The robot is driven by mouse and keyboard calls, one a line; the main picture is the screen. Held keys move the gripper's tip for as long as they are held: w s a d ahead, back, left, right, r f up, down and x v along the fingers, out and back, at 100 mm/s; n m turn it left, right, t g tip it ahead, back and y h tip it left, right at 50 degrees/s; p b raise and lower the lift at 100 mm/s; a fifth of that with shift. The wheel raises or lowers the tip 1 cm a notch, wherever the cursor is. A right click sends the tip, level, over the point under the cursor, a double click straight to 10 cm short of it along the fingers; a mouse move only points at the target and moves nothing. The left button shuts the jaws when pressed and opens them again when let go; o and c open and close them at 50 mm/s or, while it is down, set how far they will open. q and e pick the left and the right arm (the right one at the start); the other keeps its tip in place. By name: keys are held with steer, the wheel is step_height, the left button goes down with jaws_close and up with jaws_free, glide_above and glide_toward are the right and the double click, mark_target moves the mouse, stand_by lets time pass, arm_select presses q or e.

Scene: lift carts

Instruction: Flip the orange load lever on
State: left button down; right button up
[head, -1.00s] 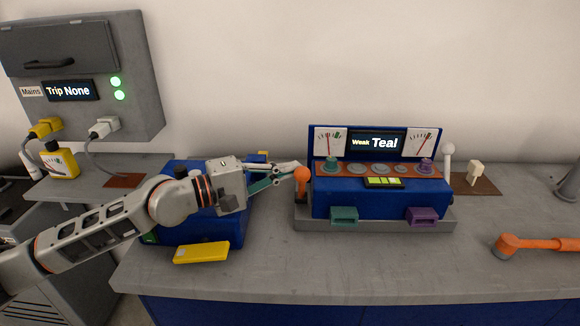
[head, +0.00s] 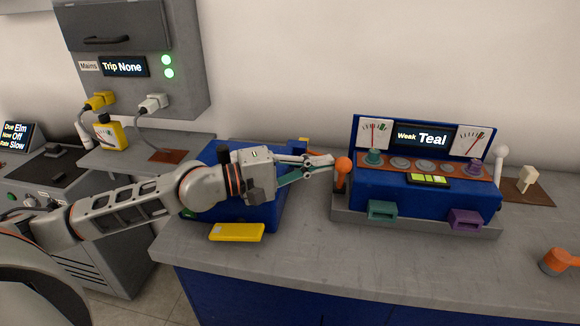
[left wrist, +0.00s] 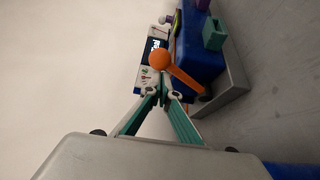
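The orange load lever (head: 343,165) has a round knob on a short stem and stands at the left end of the blue console (head: 350,205). My left gripper (head: 328,160) reaches in from the left, with its tips close beside the knob. Whether they touch it I cannot tell. In the left wrist view the orange knob (left wrist: 160,60) shows just beyond the tips of the left gripper (left wrist: 163,92), with its stem running down to the right. The fingers converge and look shut, with nothing clearly held. My right gripper is out of view.
The console display (head: 426,136) reads "Weak Teal". A white-knobbed lever (head: 501,154) stands at its right end. A yellow block (head: 236,232) lies below my left arm. The mains box (head: 150,65) hangs at the back left. Bare grey bench (head: 330,260) lies in front.

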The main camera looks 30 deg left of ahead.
arm_select(q)
steer(key=v, duration=1)
steer(key=shift+w+a, duration=0.1)
stand_by(0.5)
